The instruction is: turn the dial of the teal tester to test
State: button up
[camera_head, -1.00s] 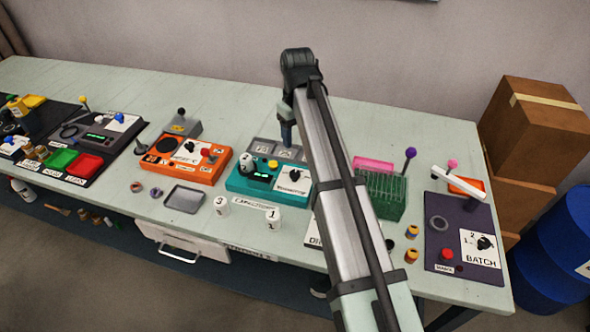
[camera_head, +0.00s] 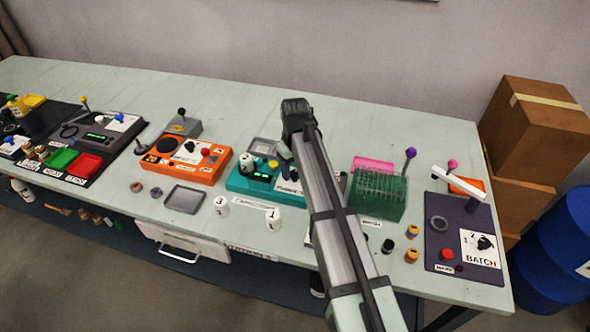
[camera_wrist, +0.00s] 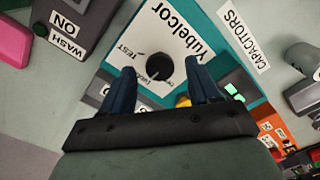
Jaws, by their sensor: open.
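The teal tester (camera_head: 240,184) sits mid-table in the head view, its right part hidden behind my arm. In the wrist view its teal body (camera_wrist: 205,12) fills the upper middle, with a white panel reading "Yubelcor". The black dial (camera_wrist: 160,66) is on that panel, near the word TEST at its upper left; I cannot tell clearly where it points. My gripper (camera_wrist: 160,78) is open, with one dark blue finger on each side of the dial in the picture. Contact cannot be told. In the head view my gripper (camera_head: 284,151) is low at the tester, mostly hidden.
An orange device (camera_head: 210,168) stands left of the tester, and a green rack (camera_head: 378,198) to its right. Two white numbered cups (camera_head: 272,219) stand in front. A grey tray (camera_head: 184,199) lies front left. The dark batch panel (camera_head: 462,262) is at the right end.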

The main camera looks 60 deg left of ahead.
jog(key=shift+f, duration=0.55)
jog(key=shift+c, duration=0.2)
jog(key=c, duration=1)
jog(key=shift+m, duration=0.3)
jog(key=m, duration=0.5)
jog(key=shift+m, duration=0.3)
jog(key=m, duration=0.5)
jog(key=shift+m, duration=0.3)
